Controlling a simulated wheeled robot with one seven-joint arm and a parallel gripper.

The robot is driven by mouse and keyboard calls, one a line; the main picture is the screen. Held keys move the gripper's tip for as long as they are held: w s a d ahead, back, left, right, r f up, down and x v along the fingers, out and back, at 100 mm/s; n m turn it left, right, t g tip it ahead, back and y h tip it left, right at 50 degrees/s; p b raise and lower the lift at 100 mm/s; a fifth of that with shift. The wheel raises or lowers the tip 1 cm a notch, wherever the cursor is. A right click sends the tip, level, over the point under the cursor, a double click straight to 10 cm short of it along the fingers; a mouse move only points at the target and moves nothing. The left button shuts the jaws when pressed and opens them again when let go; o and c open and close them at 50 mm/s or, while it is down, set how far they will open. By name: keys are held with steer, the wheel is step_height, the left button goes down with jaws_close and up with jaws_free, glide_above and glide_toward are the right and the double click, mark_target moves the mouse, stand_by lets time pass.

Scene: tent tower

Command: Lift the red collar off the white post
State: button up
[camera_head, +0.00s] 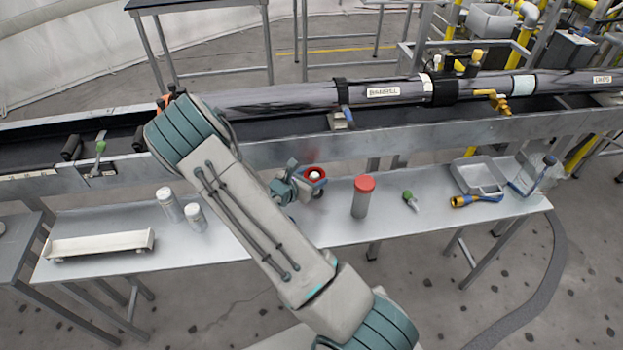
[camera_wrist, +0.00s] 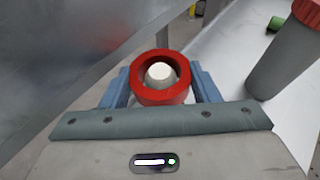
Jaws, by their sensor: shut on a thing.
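The red collar (camera_wrist: 136,82) is a thick ring held between the two blue fingers of my gripper (camera_wrist: 160,90) in the wrist view. The round top of the white post (camera_wrist: 160,74) shows inside the ring's opening, so the collar is around the post in this view. How high the collar sits on the post cannot be told. In the head view the collar (camera_head: 314,170) and the white post top (camera_head: 314,176) are small, at the back of the bench, with my gripper (camera_head: 308,184) at them. The lower post is hidden.
A grey cylinder with a red cap (camera_head: 362,198) stands close to the right. A green-ended item (camera_head: 410,200), a yellow-handled tool (camera_head: 476,200) and a grey tray (camera_head: 480,176) lie further right. White canisters (camera_head: 168,205) and a white tray (camera_head: 98,245) are left. A metal rail (camera_head: 400,137) runs behind.

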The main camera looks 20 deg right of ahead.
steer(key=shift+r+p, duration=1.35)
steer(key=shift+r, duration=1)
